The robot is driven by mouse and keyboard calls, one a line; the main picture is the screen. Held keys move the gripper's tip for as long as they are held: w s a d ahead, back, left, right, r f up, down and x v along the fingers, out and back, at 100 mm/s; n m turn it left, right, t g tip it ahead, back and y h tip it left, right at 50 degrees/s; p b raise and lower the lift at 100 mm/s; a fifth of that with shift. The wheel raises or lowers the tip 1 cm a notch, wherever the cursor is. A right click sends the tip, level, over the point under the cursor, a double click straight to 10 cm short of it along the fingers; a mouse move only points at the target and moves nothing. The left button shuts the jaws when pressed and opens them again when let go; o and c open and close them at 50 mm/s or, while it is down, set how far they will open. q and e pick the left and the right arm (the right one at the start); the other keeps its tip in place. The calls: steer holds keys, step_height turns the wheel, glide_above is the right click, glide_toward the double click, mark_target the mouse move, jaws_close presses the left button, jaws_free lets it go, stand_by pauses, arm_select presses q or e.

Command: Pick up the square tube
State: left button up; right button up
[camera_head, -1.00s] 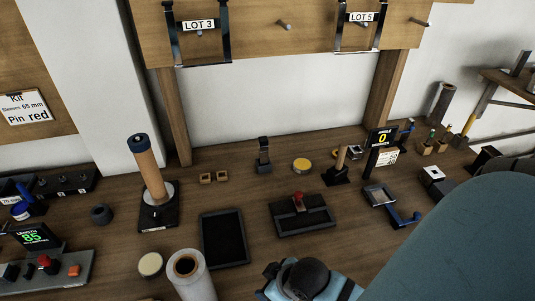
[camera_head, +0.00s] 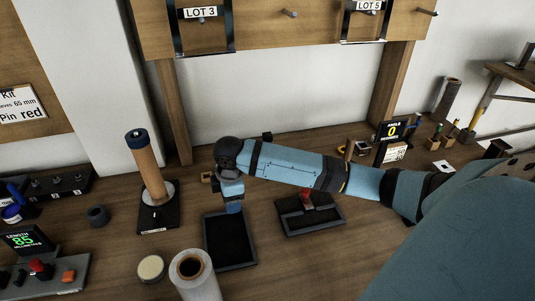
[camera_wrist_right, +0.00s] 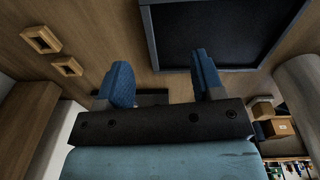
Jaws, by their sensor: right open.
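Two small square wooden tubes with open centres lie on the bench in the right wrist view, one (camera_wrist_right: 41,40) at the upper left and the other (camera_wrist_right: 67,66) just below it. In the head view one of them (camera_head: 207,177) shows beside my right wrist; the other is hidden behind the arm. My right gripper (camera_head: 233,208) points down near the black tray's back edge. In the right wrist view its blue fingers (camera_wrist_right: 163,75) are apart with nothing between them, and both tubes are left of them. My left gripper is out of view.
A black tray (camera_head: 207,244) lies just in front of my right gripper. A tall brown tube on a post (camera_head: 149,170) stands to the left. A white roll (camera_head: 200,286) is at the front. A black fixture with a red knob (camera_head: 322,223) lies under my right forearm.

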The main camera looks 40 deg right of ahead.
steer(key=w+d+r+h, duration=0.1)
steer(key=w+d+r, duration=0.25)
steer(key=d, duration=0.25)
steer(key=w+d+r, duration=0.3)
steer(key=d+r, duration=0.2)
steer(key=d, duration=0.1)
step_height(320, 180, up, 7)
steer(key=m, duration=0.1)
glide_above(268, 134)
steer(key=shift+g, duration=0.4)
steer(key=f, duration=0.7)
steer(key=shift+s+a+f+b, duration=0.1)
steer(key=shift+s+a+b, duration=0.05)
steer(key=shift+a+b, duration=0.2)
steer(key=f, duration=0.5)
steer(key=shift+d+f, duration=0.15)
steer(key=shift+d, duration=0.15)
jaws_close()
